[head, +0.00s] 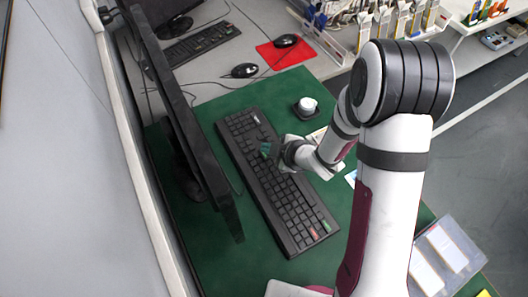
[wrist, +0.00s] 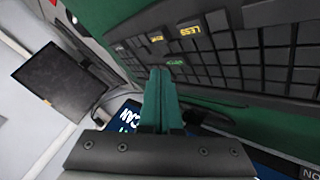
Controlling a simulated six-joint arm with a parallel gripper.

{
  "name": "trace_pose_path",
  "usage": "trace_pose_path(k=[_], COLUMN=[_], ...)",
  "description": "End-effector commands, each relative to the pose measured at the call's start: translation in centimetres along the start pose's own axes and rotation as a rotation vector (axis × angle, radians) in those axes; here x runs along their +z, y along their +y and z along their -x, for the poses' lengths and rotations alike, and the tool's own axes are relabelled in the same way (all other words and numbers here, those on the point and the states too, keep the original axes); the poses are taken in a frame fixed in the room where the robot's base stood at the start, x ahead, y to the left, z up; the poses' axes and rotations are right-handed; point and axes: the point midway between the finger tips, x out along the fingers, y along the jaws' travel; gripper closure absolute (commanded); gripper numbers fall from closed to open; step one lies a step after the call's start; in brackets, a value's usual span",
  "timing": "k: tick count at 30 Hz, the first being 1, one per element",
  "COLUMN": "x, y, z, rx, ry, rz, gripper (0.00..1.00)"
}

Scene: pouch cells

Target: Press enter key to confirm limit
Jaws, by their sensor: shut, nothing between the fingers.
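A long black keyboard (head: 273,192) lies on the green mat. In the head view, one red key (head: 313,233) and one green key (head: 326,226) show at its near end. The keyboard also fills the upper right of the wrist view (wrist: 245,58), where one key has yellow letters reading LESS (wrist: 189,29) and another has small green lettering (wrist: 175,62) that I cannot read. My gripper (head: 266,150) is shut and empty, over the keyboard's far half. In the wrist view its green fingertips (wrist: 160,73) appear just below the green lettering; I cannot tell whether they touch a key.
A black monitor (head: 190,125) stands along the keyboard's left side. A small round white-topped device (head: 307,105) sits right of the keyboard's far end. Beyond are a second keyboard (head: 201,43), a mouse (head: 245,70) and a red pad (head: 290,55). A clear tray (head: 447,255) is at the lower right.

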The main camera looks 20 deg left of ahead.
Motion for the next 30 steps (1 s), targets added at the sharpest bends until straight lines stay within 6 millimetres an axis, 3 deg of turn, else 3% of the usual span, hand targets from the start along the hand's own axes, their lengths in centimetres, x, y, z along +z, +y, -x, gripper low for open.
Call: trace_pose_path(k=[30], x=[0.53], y=[-0.53], z=[-0.71], rx=[0.0], ry=[0.0], rz=[0.0], gripper=[1.0])
